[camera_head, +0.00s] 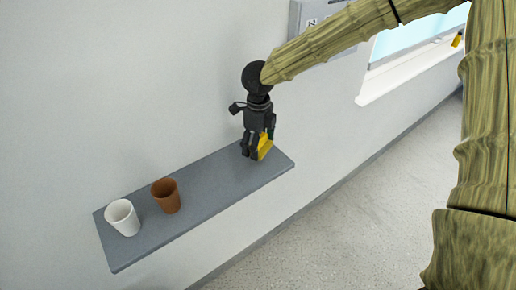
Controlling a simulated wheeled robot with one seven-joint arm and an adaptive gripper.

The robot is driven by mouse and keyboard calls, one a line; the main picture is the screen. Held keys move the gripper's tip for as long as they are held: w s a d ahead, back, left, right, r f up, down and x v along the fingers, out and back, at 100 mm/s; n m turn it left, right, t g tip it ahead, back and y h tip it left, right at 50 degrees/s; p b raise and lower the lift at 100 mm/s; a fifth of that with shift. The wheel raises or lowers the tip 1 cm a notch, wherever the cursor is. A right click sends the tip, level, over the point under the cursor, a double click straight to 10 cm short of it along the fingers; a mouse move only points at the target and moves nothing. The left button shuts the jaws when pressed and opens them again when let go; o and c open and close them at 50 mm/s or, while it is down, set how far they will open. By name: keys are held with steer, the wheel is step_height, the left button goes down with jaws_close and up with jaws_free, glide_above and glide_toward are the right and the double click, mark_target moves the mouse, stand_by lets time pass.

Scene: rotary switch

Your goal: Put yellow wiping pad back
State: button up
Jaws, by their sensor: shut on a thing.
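The yellow wiping pad (265,147) is at the right end of the grey wall shelf (218,181). My gripper (255,150) points down over that end of the shelf and is shut on the pad. Its dark fingers hide the pad's left side. The pad is at or just above the shelf surface; I cannot tell whether it touches.
A brown cup (166,196) and a white cup (123,218) stand on the shelf's left half. The shelf between the brown cup and my gripper is clear. A grey wall box (308,16), a window with a white sill (400,74) and a small yellow object (457,39) are at upper right.

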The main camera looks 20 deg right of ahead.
steer(key=shift+s+f+p, duration=0.1)
steer(key=shift+f+p, duration=0.2)
steer(key=shift+f, duration=1.1)
steer(key=shift+f, duration=0.15)
steer(key=o, duration=1)
step_height(320, 180, up, 12)
steer(key=shift+r+b, duration=0.15)
steer(key=shift+b, duration=0.9)
